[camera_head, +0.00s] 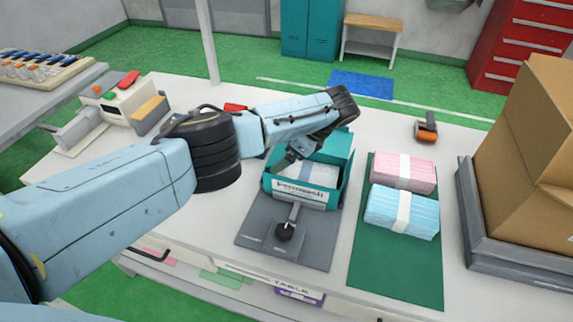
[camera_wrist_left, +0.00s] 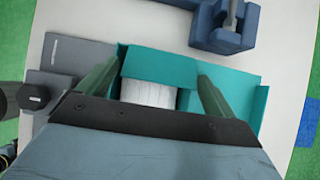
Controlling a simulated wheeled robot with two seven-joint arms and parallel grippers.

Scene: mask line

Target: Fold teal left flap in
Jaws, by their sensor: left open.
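The teal box (camera_head: 345,172) stands open on a grey fixture plate, with a white label on its near side and white contents (camera_wrist_left: 150,93) inside. My left gripper (camera_head: 297,149) reaches over the box's left side from above. The left wrist view shows its two fingers (camera_wrist_left: 155,83) spread wide, one on each side of the teal left flap (camera_wrist_left: 160,66). The flap lies across the picture between them, and its exact tilt is unclear. In the head view my gripper and arm hide most of this flap. My right gripper is in neither view.
A green mat (camera_head: 392,265) with pink (camera_head: 403,172) and blue (camera_head: 402,212) mask bundles lies to the right. Beyond it, a cardboard box (camera_head: 530,160) stands in a grey tray. A tape dispenser (camera_head: 426,131) sits at the back. A blue-grey device (camera_wrist_left: 225,28) stands close beside the box.

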